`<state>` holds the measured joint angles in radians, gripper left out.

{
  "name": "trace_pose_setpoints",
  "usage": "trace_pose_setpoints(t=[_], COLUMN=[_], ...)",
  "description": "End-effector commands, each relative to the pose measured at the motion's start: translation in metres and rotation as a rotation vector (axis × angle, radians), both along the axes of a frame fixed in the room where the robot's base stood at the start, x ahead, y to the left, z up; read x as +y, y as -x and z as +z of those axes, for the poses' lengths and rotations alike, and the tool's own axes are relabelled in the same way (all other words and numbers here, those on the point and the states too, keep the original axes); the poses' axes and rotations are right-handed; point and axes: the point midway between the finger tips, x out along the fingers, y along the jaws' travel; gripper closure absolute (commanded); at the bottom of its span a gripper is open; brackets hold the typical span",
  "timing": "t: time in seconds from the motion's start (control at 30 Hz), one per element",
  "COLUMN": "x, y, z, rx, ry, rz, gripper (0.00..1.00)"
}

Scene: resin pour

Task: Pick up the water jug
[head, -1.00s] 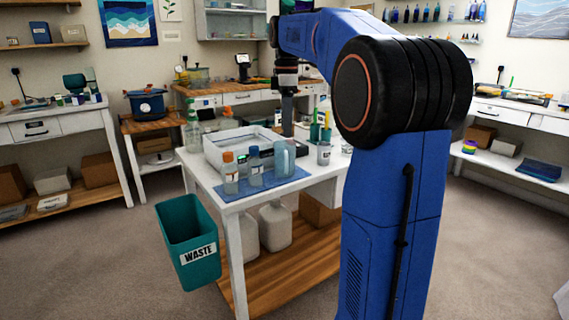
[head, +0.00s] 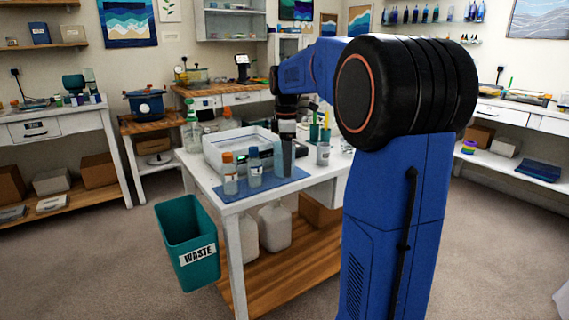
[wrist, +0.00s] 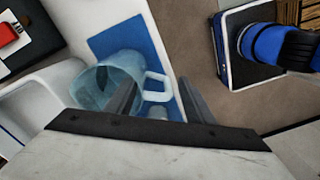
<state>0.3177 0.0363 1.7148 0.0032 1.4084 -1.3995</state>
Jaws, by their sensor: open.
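The water jug (wrist: 98,88) is a clear light-blue vessel with a side handle. In the wrist view it stands on the blue mat (wrist: 112,40), its open mouth toward the camera and its handle to the right. My gripper (wrist: 158,92) is open, its two dark fingers apart. The handle shows between the fingertips in that view; I cannot tell whether they touch it.
An orange-capped bottle (head: 230,178) and a blue-capped bottle (head: 254,168) stand left of the jug. A white tray (head: 214,156) is behind them. A grey cup (head: 323,153) stands to the right.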

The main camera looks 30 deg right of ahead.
Motion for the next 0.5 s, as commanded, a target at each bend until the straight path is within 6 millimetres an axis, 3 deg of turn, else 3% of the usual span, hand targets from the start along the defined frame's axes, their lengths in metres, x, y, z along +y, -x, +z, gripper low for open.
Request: trace_pose_setpoints(t=[0.33,0.5], x=[0.0001,0.0002], y=[0.0002,0.0003], z=[-0.0084,-0.0084], rx=[0.000,0.000], ry=[0.000,0.000], rz=[0.000,0.000], gripper=[0.51,0.89])
